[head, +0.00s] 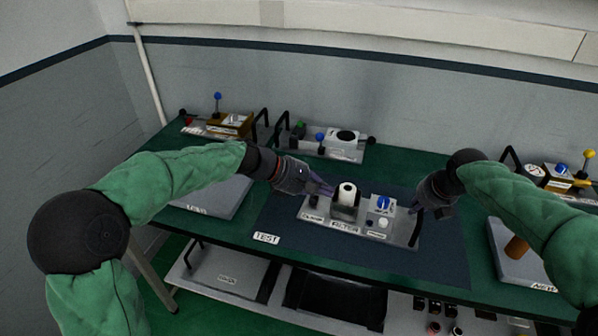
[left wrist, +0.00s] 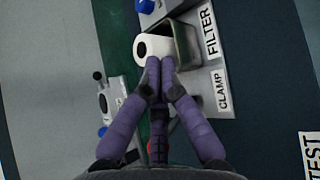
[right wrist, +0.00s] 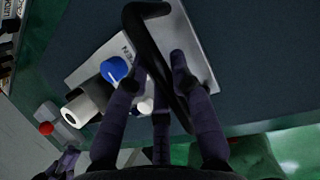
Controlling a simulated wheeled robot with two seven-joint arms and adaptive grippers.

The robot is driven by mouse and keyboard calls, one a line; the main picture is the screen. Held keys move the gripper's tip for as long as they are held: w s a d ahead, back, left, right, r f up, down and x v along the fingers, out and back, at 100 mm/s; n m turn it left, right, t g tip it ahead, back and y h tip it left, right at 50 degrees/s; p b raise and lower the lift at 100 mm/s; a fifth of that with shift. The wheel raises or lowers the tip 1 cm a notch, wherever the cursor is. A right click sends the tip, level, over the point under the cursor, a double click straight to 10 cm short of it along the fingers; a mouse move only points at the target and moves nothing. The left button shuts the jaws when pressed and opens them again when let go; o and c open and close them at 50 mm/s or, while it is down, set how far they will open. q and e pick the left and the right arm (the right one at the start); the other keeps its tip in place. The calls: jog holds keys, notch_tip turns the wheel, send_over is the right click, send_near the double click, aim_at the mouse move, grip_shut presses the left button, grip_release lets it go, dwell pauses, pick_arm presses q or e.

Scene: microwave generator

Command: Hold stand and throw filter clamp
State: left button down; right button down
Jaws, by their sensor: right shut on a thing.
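The grey stand (head: 346,230), labelled CLAMP, FILTER and more, sits on the dark mat. A white cylindrical filter (head: 347,195) stands upright in its grey holder; it also shows in the left wrist view (left wrist: 152,47). The small dark clamp part (head: 313,201) is at the stand's left end, mostly hidden under my left fingers. My left gripper (head: 325,188) is over that end, its fingertips close together beside the filter; whether they touch the clamp is hidden. My right gripper (head: 417,211) is shut on the stand's black handle (right wrist: 160,70) at the right end.
A blue-topped part (head: 383,203) and a white knob (head: 383,223) are on the stand. Other units (head: 345,140) stand behind. Grey plates lie left (head: 214,197) and right (head: 520,262), the right one bearing a brown cylinder (head: 517,246). The mat in front (head: 340,256) is clear.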

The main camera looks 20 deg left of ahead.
pick_arm(q)
jog(key=w+a+r+n, duration=0.1)
jog(key=a+r+n, duration=0.1)
jog(key=a, duration=0.8)
jog(key=w+a+r+n, duration=0.2)
jog(key=a, duration=0.7)
jog(key=f+x, duration=0.1)
jog(key=x, duration=0.9)
jog(key=shift+s+a+t+h, duration=0.15)
jog(key=shift+a+t+h, duration=0.15)
jog(key=shift+a+t, duration=0.1)
jog(key=shift+d, duration=0.25)
